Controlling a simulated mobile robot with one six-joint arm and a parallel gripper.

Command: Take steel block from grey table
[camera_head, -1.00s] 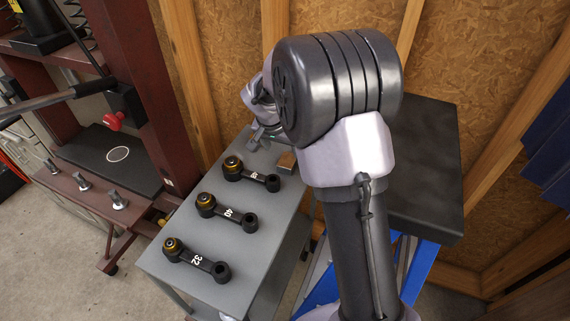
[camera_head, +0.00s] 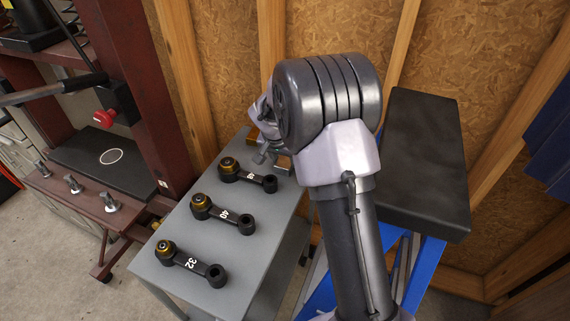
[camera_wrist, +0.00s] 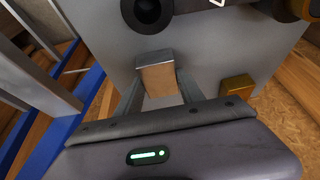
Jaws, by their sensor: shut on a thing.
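The steel block (camera_wrist: 155,72) shows in the wrist view as a small upright block with a grey top and a tan-looking face. It is between the two fingers of my gripper (camera_wrist: 159,90), which is shut on it. The grey table (camera_head: 238,262) is beneath; I cannot tell whether the block is clear of its top. In the head view my gripper (camera_head: 271,160) is at the table's far end, partly behind my arm, and the block cannot be made out there.
Black links marked 32 (camera_head: 190,263), 40 (camera_head: 223,214) and another number (camera_head: 248,176) lie in a row on the table. A brass-coloured block (camera_wrist: 237,85) stands close beside my gripper. A dark red press (camera_head: 140,100) is left; a black-topped blue stand (camera_head: 425,160) is right.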

